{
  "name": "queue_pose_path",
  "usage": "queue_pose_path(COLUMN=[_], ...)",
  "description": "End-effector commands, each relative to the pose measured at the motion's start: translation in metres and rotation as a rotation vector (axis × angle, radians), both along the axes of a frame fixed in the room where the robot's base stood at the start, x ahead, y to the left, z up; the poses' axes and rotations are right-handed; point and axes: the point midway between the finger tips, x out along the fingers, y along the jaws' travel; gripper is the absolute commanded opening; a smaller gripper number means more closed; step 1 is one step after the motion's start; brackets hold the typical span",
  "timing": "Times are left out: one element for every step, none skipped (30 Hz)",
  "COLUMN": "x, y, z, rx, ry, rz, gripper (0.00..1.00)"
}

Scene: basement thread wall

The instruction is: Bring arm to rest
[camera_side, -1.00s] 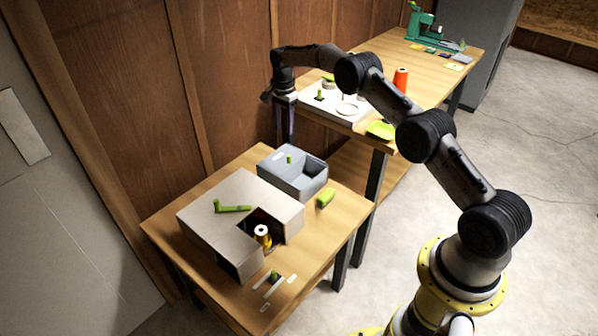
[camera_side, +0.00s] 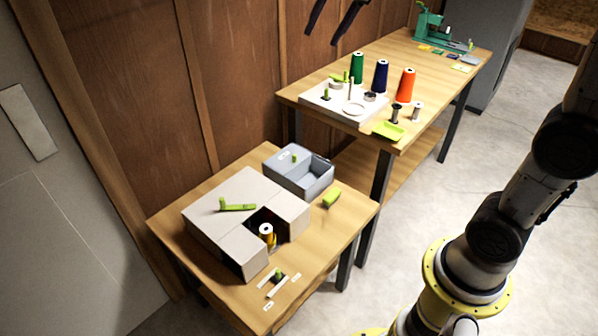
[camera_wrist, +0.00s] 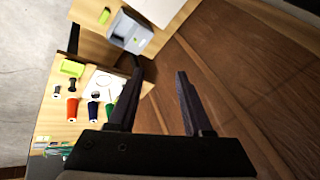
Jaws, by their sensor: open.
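My gripper (camera_side: 337,18) shows at the top edge of the side view, high above the far table and in front of the wooden wall. Only its two dark fingers show there. In the wrist view my gripper (camera_wrist: 158,72) has its fingers spread apart with nothing between them. The rest of my arm stands raised at the right of the side view and runs out of the top of the picture.
The near table (camera_side: 335,235) bears a grey box (camera_side: 225,190) with a gold spool (camera_side: 266,234), and a grey bin (camera_side: 318,172). The far table (camera_side: 435,75) bears green (camera_side: 357,68), blue (camera_side: 380,76) and orange (camera_side: 405,85) thread cones. The wooden wall (camera_side: 235,80) stands behind.

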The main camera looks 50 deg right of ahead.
Motion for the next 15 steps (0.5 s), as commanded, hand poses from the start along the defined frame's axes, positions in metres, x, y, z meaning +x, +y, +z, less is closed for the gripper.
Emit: queue_pose_path(x=[-0.024, -0.037, -0.054, -0.067, -0.079, -0.096, -0.109, -0.121, -0.137, -0.148, -0.159, -0.173, -0.183, -0.192, -0.203], y=[0.006, 0.009, 0.012, 0.015, 0.017, 0.020, 0.021, 0.023, 0.025, 0.027, 0.028, 0.029, 0.030, 0.031, 0.031], z=[0.003, 0.003, 0.001, -0.001, -0.004, -0.009, -0.013, -0.019, -0.027, -0.034, -0.042, -0.053, -0.062, -0.072, -0.085], rx=[-0.019, -0.032, -0.051, -0.065, -0.080, -0.101, -0.117, -0.133, -0.156, -0.174, -0.192, -0.216, -0.235, -0.253, -0.276], ry=[-0.016, -0.023, -0.031, -0.037, -0.042, -0.048, -0.053, -0.056, -0.061, -0.062, -0.063, -0.063, -0.062, -0.058, -0.051], rz=[0.044, 0.071, 0.109, 0.139, 0.169, 0.209, 0.240, 0.273, 0.318, 0.351, 0.385, 0.431, 0.467, 0.503, 0.547], gripper=[0.50, 0.50, 0.50, 0.50, 0.50, 0.50, 0.50, 0.50, 0.50, 0.50, 0.50, 0.50, 0.50, 0.50, 0.50])
